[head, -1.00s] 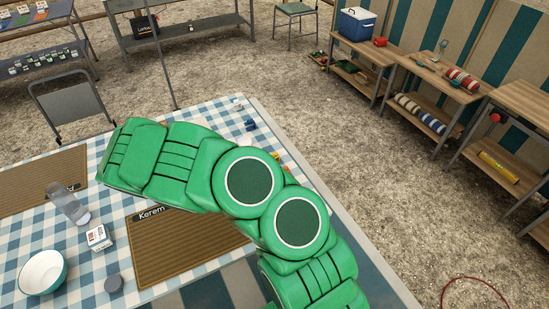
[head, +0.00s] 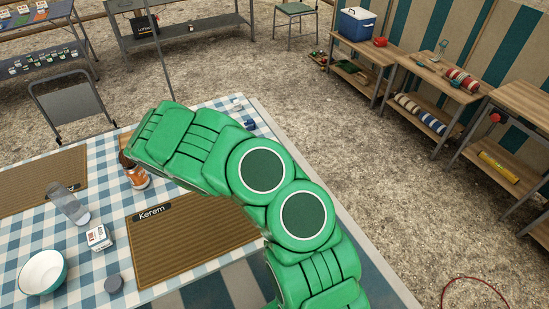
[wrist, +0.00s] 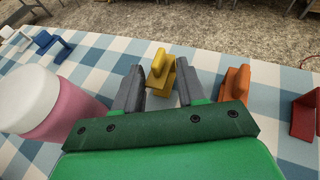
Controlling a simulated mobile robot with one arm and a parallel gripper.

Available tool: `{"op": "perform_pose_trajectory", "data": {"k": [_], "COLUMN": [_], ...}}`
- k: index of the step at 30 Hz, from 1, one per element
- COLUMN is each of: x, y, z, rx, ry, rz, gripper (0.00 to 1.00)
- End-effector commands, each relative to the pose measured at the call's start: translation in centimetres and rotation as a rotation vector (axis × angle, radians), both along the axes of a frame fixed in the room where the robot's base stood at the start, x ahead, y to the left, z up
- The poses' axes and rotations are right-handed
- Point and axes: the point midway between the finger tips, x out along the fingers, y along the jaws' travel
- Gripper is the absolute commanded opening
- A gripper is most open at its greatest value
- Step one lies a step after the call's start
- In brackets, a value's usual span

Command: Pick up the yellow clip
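The yellow clip (wrist: 161,75) stands on the blue-and-white checked cloth in the wrist view. It lies just beyond and between the two grey fingers of my gripper (wrist: 158,90), with a gap to the finger on each side. The fingers are apart and hold nothing. In the head view my green arm hides the clip and my gripper.
In the wrist view an orange clip (wrist: 234,84) stands right of my gripper, and a red clip (wrist: 305,115) further right. A pink-and-white cylinder (wrist: 55,105) is close on the left. Blue clips (wrist: 52,45) lie beyond it. The table's far edge is near.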

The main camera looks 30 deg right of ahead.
Motion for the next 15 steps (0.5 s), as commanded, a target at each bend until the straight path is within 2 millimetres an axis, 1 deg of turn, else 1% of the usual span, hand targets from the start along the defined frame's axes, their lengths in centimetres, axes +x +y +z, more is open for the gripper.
{"op": "perform_pose_trajectory", "data": {"k": [1,7,8,15], "x": [-0.01,0.00,0.01,0.01], "y": [0.01,0.01,0.02,0.02], "z": [-0.01,0.00,0.00,0.04], "rx": [0.000,0.000,0.000,0.000], "ry": [0.000,0.000,0.000,0.000], "rz": [0.000,0.000,0.000,0.000], "gripper": [0.32,0.01,0.00,0.00]}}
